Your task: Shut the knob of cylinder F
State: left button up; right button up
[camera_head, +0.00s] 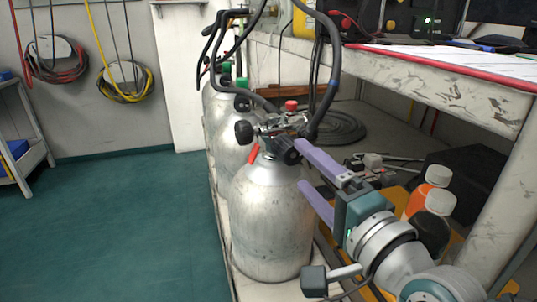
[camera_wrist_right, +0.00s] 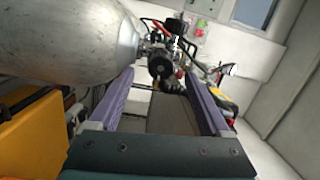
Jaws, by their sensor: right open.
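Several grey metal cylinders stand in a row; the nearest cylinder (camera_head: 268,215) has a valve with a black knob on its left (camera_head: 244,132), another black knob (camera_head: 285,149) on its right, and a red cap (camera_head: 291,105) behind. I see no letter that tells which is F. My right gripper (camera_head: 300,165), with purple fingers, is open beside this cylinder's right shoulder, its upper finger close to the right knob. In the right wrist view a black knob (camera_wrist_right: 160,66) shows just beyond and between the open fingertips (camera_wrist_right: 158,80); contact cannot be told. My left gripper is out of view.
Black hoses (camera_head: 333,80) arch over the valves. A worn bench (camera_head: 440,85) overhangs at the right. Orange and black bottles with white caps (camera_head: 439,175) stand close to my right wrist. The green floor (camera_head: 110,220) at left is clear.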

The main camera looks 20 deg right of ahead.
jog(key=shift+s+d+f+p, duration=0.1)
jog(key=shift+s+d+p, duration=0.1)
jog(key=shift+s, duration=0.9)
jog(key=shift+s+d+p, duration=0.15)
jog(key=shift+s+p, duration=0.05)
jog(key=shift+s, duration=0.85)
